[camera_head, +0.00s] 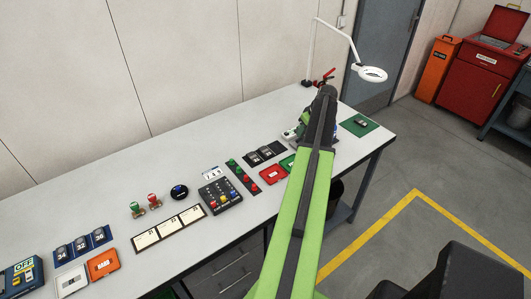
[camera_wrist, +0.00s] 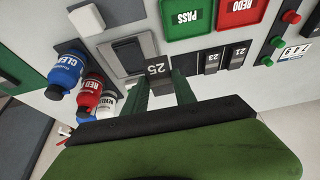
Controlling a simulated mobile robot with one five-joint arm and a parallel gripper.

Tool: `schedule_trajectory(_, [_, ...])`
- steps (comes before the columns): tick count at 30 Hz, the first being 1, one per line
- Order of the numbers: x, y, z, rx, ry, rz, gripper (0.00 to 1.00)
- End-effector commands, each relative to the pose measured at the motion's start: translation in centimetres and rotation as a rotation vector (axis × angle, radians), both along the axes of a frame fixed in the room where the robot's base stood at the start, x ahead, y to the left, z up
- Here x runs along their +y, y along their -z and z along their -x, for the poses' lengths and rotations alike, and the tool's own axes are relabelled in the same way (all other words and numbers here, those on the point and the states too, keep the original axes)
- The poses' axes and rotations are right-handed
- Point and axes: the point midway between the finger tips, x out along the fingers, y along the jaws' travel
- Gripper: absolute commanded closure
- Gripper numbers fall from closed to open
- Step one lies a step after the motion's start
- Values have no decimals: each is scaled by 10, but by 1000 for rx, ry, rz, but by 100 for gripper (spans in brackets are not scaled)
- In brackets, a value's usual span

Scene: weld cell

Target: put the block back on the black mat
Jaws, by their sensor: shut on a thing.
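A dark block labelled 25 (camera_wrist: 157,69) is between the fingertips of my gripper (camera_wrist: 160,83) in the wrist view. My gripper is shut on it. The black mat (camera_wrist: 188,64) lies just to the right of the held block, and two dark blocks, labelled 22 (camera_wrist: 212,62) and 21 (camera_wrist: 238,57), stand on it. In the head view the black mat (camera_head: 260,153) lies left of my arm, with dark blocks on it. My arm hides my gripper and the held block there. I cannot tell the block's height above the table.
A grey device (camera_wrist: 130,52) is close left of the held block. Bottles with blue (camera_wrist: 66,70), red and white bodies stand further left. Green PASS (camera_wrist: 187,18) and red REDO (camera_wrist: 240,14) trays lie beyond the mat. A green mat (camera_head: 351,128) lies at the table's right end.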

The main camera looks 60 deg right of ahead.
Motion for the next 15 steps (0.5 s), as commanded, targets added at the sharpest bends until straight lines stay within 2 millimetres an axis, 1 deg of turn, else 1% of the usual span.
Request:
schedule_trajectory(2, [2, 10, -10, 0, -2, 0, 100])
schedule_trajectory(5, [8, 28, -33, -1, -4, 0, 100])
schedule_trajectory(9, [17, 51, -70, -1, -5, 0, 100])
schedule_trajectory(12, [23, 63, -92, 0, -4, 1, 100])
schedule_trajectory(15, [27, 70, -107, 0, -2, 0, 100])
